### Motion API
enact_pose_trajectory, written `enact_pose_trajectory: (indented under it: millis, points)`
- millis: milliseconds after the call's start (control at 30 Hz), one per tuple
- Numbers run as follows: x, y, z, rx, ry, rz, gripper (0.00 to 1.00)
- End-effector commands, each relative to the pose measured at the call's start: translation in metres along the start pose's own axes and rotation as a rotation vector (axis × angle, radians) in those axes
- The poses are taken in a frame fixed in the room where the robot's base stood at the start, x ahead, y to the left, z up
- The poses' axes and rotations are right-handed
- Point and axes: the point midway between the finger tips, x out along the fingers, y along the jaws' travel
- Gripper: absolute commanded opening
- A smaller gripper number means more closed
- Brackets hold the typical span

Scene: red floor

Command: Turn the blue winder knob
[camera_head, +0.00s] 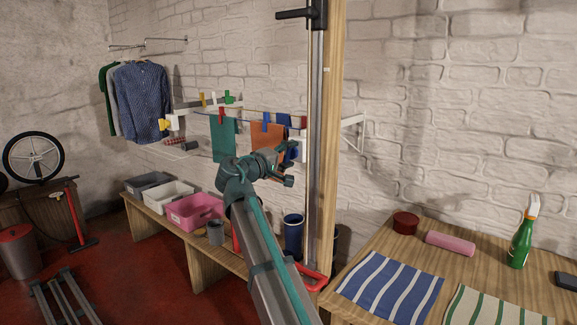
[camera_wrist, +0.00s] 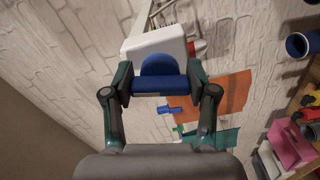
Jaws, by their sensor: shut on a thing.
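The blue winder knob (camera_wrist: 159,84) shows in the wrist view as a bar with a rounded disc behind it, on a white winder housing (camera_wrist: 153,42). My gripper (camera_wrist: 160,86) has one finger at each end of the bar and is shut on it. In the head view my gripper (camera_head: 291,165) reaches up to the right end of the clothes line, beside the wooden post.
A green cloth (camera_head: 223,139) and an orange cloth (camera_head: 267,137) hang on the line just left of my gripper. The wooden post (camera_head: 329,130) stands close on the right. A bench below holds a pink bin (camera_head: 196,212) and a dark blue cup (camera_head: 292,234).

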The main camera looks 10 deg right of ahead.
Motion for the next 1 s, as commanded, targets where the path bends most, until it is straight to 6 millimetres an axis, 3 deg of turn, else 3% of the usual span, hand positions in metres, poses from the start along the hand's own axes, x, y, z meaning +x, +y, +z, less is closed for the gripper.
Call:
enact_pose_trajectory:
  millis: [500, 1000]
  points:
    - [-0.0001, -0.0042, 0.0004, 0.385, -0.001, 0.0, 0.23]
    - [-0.0003, -0.0026, 0.0002, 0.471, -0.002, -0.001, 0.23]
